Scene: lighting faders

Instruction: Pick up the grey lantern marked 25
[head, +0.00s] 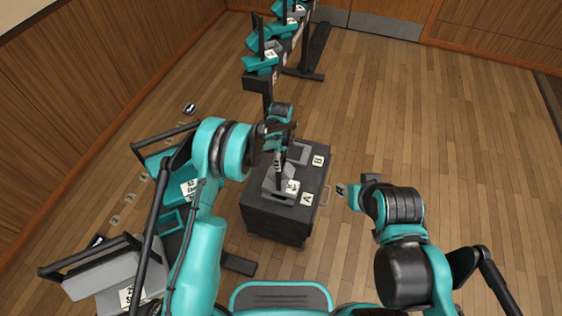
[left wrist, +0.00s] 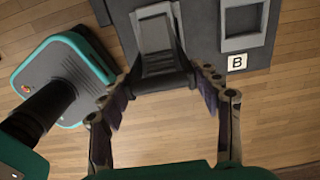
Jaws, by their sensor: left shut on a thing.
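A grey lantern (head: 271,184) with a small white label stands in the recess by the A mark on a dark cart. I cannot read its number for sure. My left gripper (head: 279,147) is above it, shut on its dark bar. In the left wrist view the fingers (left wrist: 165,88) close around that bar, and the lantern's grey body (left wrist: 157,42) lies beyond it in the recess. I cannot tell whether it is lifted. My right gripper (head: 345,192) is to the right of the cart, apart from it; its jaws are unclear.
The cart's recess by the B mark (left wrist: 243,22) looks empty. Another grey lantern (head: 107,277) and a teal lantern (head: 170,163) are at the left. Several teal lanterns (head: 259,63) hang on a rack at the back. The wooden floor at the right is clear.

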